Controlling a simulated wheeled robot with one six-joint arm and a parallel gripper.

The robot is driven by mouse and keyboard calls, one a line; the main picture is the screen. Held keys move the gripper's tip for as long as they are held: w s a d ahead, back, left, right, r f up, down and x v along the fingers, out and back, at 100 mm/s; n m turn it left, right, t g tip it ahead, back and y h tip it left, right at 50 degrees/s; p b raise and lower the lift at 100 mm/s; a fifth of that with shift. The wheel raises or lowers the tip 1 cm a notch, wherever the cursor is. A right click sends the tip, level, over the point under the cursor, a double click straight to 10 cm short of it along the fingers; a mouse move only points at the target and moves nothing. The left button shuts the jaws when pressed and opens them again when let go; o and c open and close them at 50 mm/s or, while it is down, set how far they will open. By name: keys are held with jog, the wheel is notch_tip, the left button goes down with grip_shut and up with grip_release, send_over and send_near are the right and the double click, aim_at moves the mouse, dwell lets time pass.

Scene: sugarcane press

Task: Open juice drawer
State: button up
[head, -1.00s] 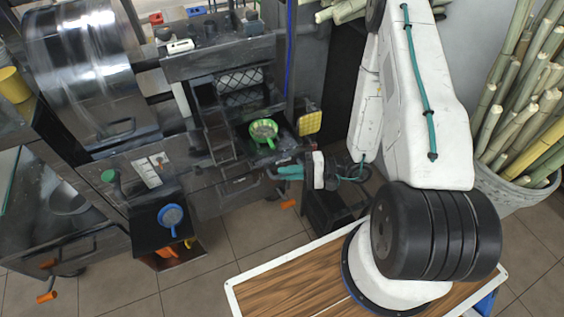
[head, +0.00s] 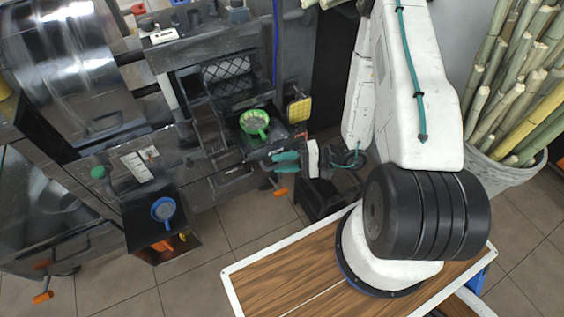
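The dark grey press machine fills the left and middle of the head view. A low drawer front (head: 232,180) with a bar handle is closed in it, below the bay with the green strainer (head: 254,122). I take it for the juice drawer, but no label can be read. My gripper (head: 284,162) has teal fingers pointing left, towards the machine. They look parted, with nothing seen between them. It is to the right of the drawer front and appears apart from its handle.
A blue strainer (head: 164,209) sits on an open dark box at lower left. An orange handle (head: 281,192) sticks out below my gripper. A yellow pad (head: 299,110) is above it. A bin of cane (head: 510,100) stands right. Tiled floor lies in front of the machine.

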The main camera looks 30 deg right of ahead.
jog(key=v, duration=0.7)
jog(key=shift+d, duration=0.25)
jog(key=s+a+r+n+g+h, duration=0.1)
jog(key=s+r+h, duration=0.3)
jog(key=r, duration=0.8)
jog(key=s+a+r+n+g+h, duration=0.1)
jog(key=s+r+h, duration=0.4)
jog(key=r, duration=0.8)
jog(key=s+a+r+n+g+h, duration=0.2)
jog(key=r+h, duration=0.4)
jog(key=r, duration=0.7)
jog(key=s+n+g, duration=0.1)
jog(key=s+n, duration=0.1)
jog(key=shift+s+n+h, duration=0.3)
jog(key=shift+s+h, duration=0.05)
jog(key=shift+h, duration=0.05)
